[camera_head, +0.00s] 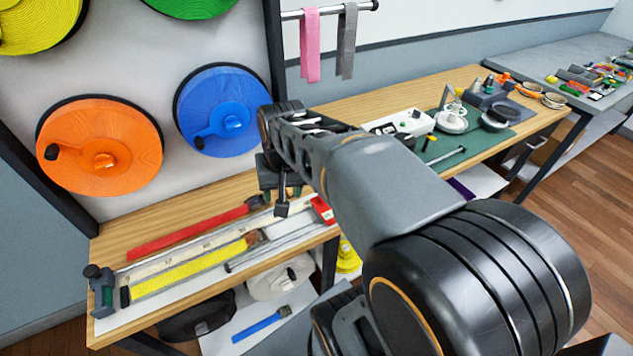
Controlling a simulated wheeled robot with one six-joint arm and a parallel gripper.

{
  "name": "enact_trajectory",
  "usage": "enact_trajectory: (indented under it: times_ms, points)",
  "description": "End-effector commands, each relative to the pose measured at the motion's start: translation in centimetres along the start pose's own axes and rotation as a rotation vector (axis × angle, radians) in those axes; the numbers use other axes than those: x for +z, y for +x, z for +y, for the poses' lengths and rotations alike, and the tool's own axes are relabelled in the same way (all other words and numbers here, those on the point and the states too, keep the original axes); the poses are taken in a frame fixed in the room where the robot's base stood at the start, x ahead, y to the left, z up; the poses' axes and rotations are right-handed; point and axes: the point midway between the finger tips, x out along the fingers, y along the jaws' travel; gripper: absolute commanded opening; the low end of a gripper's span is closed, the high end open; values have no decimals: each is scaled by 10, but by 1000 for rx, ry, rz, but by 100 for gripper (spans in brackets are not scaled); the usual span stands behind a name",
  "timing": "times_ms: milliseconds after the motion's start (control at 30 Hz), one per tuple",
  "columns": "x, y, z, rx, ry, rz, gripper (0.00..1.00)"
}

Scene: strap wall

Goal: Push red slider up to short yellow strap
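The short yellow strap (190,271) lies flat along a pale measuring rail (215,238) on the wooden bench. Its left end is near a dark clamp-like end piece (103,288). A small brownish-red piece (256,238) sits at its right end. The red slider (323,210) appears to be the red block at the rail's right end, well apart from the strap. My gripper (282,206) points down over the bench, between the strap's right end and the red block. It is small and dark here, and I cannot tell its opening or whether it touches anything.
A long red strap (190,232) lies behind the rail. Orange (130,160) and blue (205,95) spools hang on the wall panel behind. A white tray (405,124) and a green mat (484,142) with tools are farther right. My arm hides part of the bench.

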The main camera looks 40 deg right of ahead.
Motion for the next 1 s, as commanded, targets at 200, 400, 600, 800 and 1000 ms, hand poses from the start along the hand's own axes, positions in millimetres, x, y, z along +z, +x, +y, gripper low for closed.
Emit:
enact_trajectory:
  times_ms: [200,400,600,800,1000]
  points:
    - [-70,-11,65,-12,488,-220,54]
    - [-103,-10,123,-36,791,-364,54]
    - [-111,-5,152,-51,924,-431,54]
    - [-102,20,149,-52,941,-442,54]
    - [-88,56,140,-52,940,-441,54]
